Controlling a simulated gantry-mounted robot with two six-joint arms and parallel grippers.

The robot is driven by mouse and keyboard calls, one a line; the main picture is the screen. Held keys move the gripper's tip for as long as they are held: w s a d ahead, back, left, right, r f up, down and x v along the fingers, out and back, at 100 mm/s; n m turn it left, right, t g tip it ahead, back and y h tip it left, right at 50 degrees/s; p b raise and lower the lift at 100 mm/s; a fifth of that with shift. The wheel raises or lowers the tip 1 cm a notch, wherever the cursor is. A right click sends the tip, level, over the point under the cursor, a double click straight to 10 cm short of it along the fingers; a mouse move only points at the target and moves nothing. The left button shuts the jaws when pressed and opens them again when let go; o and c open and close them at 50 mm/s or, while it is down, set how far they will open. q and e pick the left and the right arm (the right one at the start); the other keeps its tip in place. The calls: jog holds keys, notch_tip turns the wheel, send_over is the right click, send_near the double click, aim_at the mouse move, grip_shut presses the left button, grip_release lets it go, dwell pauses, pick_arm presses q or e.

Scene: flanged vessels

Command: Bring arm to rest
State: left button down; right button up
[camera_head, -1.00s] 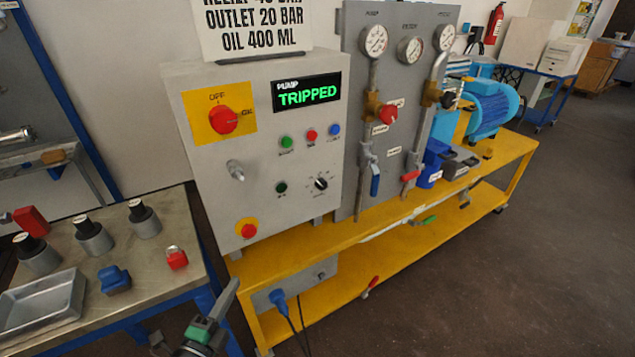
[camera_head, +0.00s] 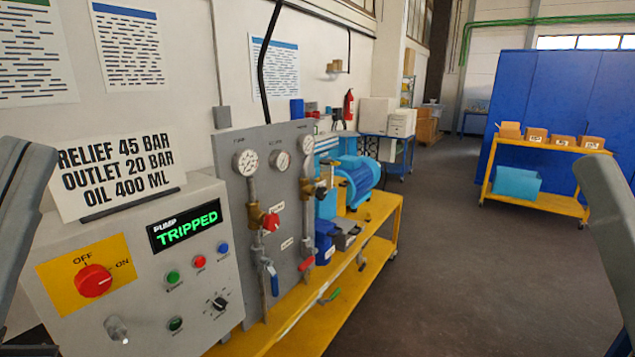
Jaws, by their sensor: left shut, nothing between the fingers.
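The grey arm link of my left arm rises along the left edge of the head view. Only a dark part of my left gripper (camera_head: 24,346) shows in the bottom left corner, beside the pump control box (camera_head: 140,290). It is shut and holds nothing; its fingertips are not clear. A grey link of my right arm stands at the right edge, and its gripper is out of the picture. The control box display (camera_head: 185,226) reads "PUMP TRIPPED" in green, and its red switch (camera_head: 93,281) sits on a yellow plate.
A grey gauge panel (camera_head: 243,220) with valves and a blue motor (camera_head: 358,180) stand on a yellow bench (camera_head: 383,206). A sign (camera_head: 117,172) stands on the control box. A yellow cart (camera_head: 548,202) with cartons is at the back right. The floor between is clear.

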pick_arm(q)
notch_tip(320, 180, up, 37)
jog(key=a+n+y+p, duration=0.1)
jog(key=n+p, duration=0.9)
jog(key=p, duration=2.8)
jog(key=shift+a+y, duration=0.2)
jog(key=shift+y, duration=0.5)
